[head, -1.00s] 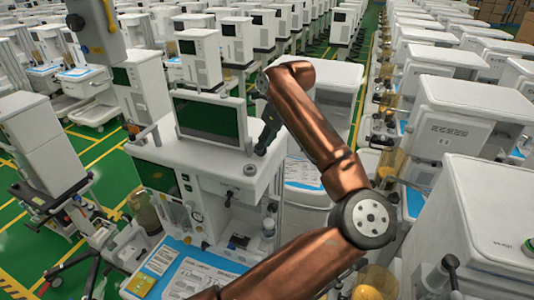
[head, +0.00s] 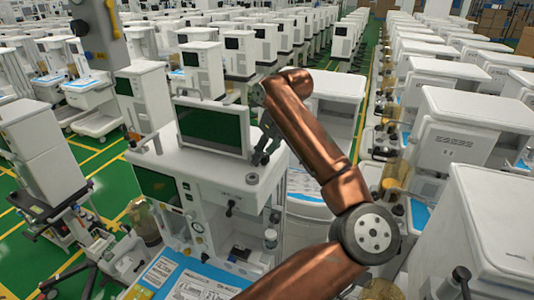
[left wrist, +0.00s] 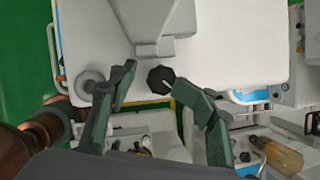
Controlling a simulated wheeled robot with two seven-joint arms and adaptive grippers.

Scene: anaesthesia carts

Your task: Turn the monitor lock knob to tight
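The monitor (head: 212,128) stands on the white cart top (head: 205,165). Its grey back and mount (left wrist: 155,20) show in the left wrist view. The lock knob (left wrist: 160,78), black and faceted with a pale mark, sits just below the mount's foot. My left gripper (left wrist: 160,95) is open, with one dark finger on each side of the knob and visible gaps to it. In the head view the left gripper (head: 264,145) is beside the monitor's right edge, and I cannot make out the knob there. My right gripper is not in view.
A round grey fitting (left wrist: 93,82) stands on the cart top close to the left-hand finger; whether they touch is unclear. Rows of white carts (head: 470,120) stand close on the right. Green floor (head: 90,155) shows at the left.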

